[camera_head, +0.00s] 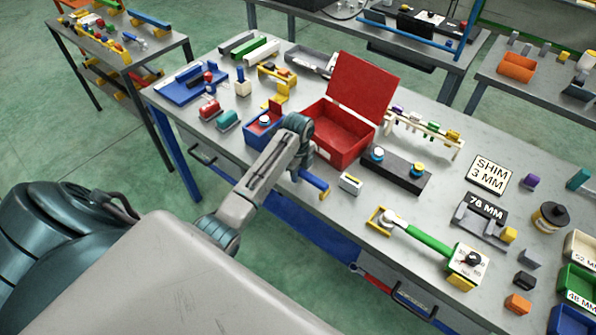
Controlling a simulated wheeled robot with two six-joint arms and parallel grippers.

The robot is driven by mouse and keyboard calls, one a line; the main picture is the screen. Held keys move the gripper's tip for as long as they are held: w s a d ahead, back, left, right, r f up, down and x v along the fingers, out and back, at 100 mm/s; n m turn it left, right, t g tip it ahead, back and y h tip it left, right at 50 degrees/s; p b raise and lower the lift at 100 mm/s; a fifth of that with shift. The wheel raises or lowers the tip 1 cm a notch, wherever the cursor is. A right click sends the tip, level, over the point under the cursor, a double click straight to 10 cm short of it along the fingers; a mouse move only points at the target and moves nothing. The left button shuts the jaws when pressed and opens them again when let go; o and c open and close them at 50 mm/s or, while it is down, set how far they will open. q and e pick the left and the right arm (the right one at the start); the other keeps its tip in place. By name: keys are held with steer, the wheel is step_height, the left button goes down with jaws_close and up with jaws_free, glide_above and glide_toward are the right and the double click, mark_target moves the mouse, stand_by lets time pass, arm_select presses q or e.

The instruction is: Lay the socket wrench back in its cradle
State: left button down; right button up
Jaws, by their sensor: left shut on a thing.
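My left gripper (309,178) is at the table's front edge, in front of the open red box, pointing down. It is shut on a blue bar-like tool (316,183) with a yellow end. Much of this tool is hidden behind my wrist, so I cannot tell for sure that it is the socket wrench. I cannot tell which is the cradle. My right gripper is not in view.
The red box (337,143) with its lid up stands behind my gripper. A blue bin (258,131) is left of it. A small white block (350,184) and a dark block with two knobs (396,172) are to the right. Bare tabletop shows near the front right.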

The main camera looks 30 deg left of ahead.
arm_select(q)
steer(key=c, duration=0.6)
jaws_free()
steer(key=shift+c, duration=0.2)
steer(key=shift+r+p, duration=0.8)
steer(key=shift+r, duration=3.25)
